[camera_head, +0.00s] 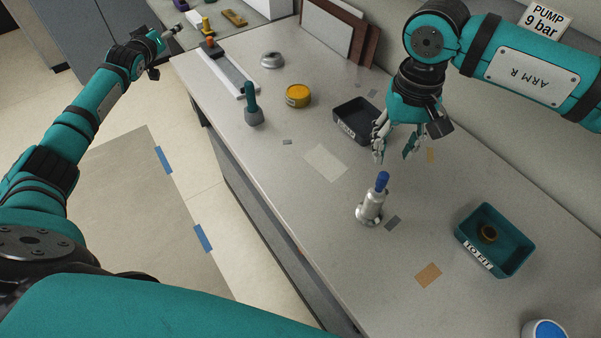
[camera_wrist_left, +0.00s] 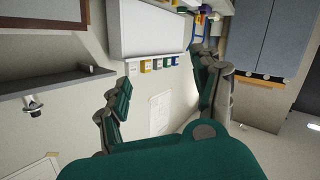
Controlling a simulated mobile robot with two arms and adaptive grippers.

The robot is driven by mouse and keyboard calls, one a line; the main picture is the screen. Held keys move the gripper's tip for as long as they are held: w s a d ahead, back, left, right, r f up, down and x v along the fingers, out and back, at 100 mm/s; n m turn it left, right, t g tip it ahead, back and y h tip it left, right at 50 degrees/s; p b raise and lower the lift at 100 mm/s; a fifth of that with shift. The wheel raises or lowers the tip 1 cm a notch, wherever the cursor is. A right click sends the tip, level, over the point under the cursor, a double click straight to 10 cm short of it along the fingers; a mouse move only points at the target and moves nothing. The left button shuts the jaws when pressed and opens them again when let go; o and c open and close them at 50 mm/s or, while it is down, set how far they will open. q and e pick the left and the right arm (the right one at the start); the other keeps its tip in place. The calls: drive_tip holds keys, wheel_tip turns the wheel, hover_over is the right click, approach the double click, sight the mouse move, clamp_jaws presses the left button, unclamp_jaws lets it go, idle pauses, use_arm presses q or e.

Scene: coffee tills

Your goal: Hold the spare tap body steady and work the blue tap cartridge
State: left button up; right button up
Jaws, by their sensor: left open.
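The spare tap body (camera_head: 369,208), a silver metal piece, stands upright on the counter in the head view. The blue tap cartridge (camera_head: 382,181) sits at its top; how deep it is seated I cannot tell. My right gripper (camera_head: 393,156) hangs above and behind the cartridge, fingers apart and empty, touching neither piece. My left gripper (camera_head: 168,38) is open and empty, out past the counter's left edge at the upper left, far from the tap body. Its spread fingers also show in the left wrist view (camera_wrist_left: 163,88), with a wall behind them.
A teal tray (camera_head: 462,230) with a brown round part (camera_head: 488,233) stands right of the tap. A dark tray (camera_head: 343,125) lies behind, close to my right gripper. A yellow tin (camera_head: 298,96) and a green-handled tool (camera_head: 252,106) stand farther left.

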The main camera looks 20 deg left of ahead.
use_arm(q)
wheel_tip(320, 180, up, 20)
drive_tip(key=s+t, duration=0.1)
drive_tip(key=t, duration=0.2)
drive_tip(key=d+f+n+g+h, duration=0.1)
drive_tip(key=d+f+n+h, duration=0.1)
drive_tip(key=d+f, duration=0.2)
use_arm(e)
drive_tip(key=shift+s, duration=0.15)
drive_tip(key=shift+w, duration=0.2)
drive_tip(key=shift+s, duration=0.1)
use_arm(q)
drive_tip(key=n+g+h, duration=1.1)
drive_tip(key=g+h, duration=0.3)
drive_tip(key=h, duration=0.3)
approach(374, 200)
drive_tip(key=x, duration=0.3)
drive_tip(key=f+x, duration=0.1)
drive_tip(key=x, duration=0.3)
drive_tip(key=w+x, duration=0.1)
drive_tip(key=x, duration=0.3)
drive_tip(key=shift+a+f, duration=0.3)
